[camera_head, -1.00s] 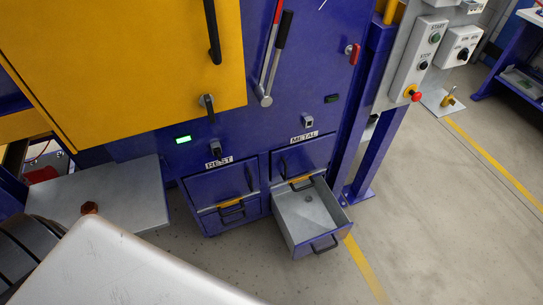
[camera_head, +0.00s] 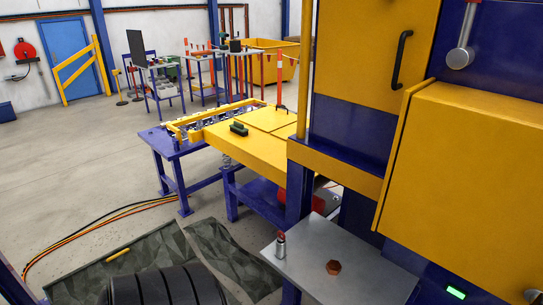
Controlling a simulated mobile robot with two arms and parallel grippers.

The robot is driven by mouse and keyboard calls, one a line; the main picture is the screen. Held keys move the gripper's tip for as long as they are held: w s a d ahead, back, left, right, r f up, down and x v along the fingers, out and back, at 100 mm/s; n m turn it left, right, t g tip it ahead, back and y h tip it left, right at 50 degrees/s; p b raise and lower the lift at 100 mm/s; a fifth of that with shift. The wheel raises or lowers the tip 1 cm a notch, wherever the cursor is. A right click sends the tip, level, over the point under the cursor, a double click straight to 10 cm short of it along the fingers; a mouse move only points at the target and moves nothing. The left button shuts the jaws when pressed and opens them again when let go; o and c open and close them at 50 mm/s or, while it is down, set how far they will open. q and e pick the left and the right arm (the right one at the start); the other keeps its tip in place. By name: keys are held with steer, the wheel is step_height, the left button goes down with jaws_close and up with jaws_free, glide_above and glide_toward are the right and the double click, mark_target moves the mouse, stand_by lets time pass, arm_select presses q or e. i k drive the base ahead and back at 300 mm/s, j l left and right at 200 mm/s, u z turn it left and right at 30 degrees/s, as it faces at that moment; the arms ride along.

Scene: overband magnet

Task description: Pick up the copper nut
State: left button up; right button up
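The copper nut (camera_head: 333,267) is a small copper-brown hexagonal piece. It lies flat on the grey metal shelf (camera_head: 357,285) at the lower right of the head view, with bare shelf around it. Neither of my grippers shows in the head view. A black ribbed cylindrical part (camera_head: 165,287) shows at the bottom edge, left of the shelf; I cannot tell what it belongs to.
A small metal cylinder with a red top (camera_head: 281,245) stands at the shelf's left corner. The yellow machine door (camera_head: 470,190) rises right of the shelf. A yellow-topped conveyor table (camera_head: 250,145) stands behind. Cables (camera_head: 95,225) and dark mats (camera_head: 135,265) lie on the floor at left.

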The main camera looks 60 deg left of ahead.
mark_target(334, 264)
steer(key=u, duration=1.3)
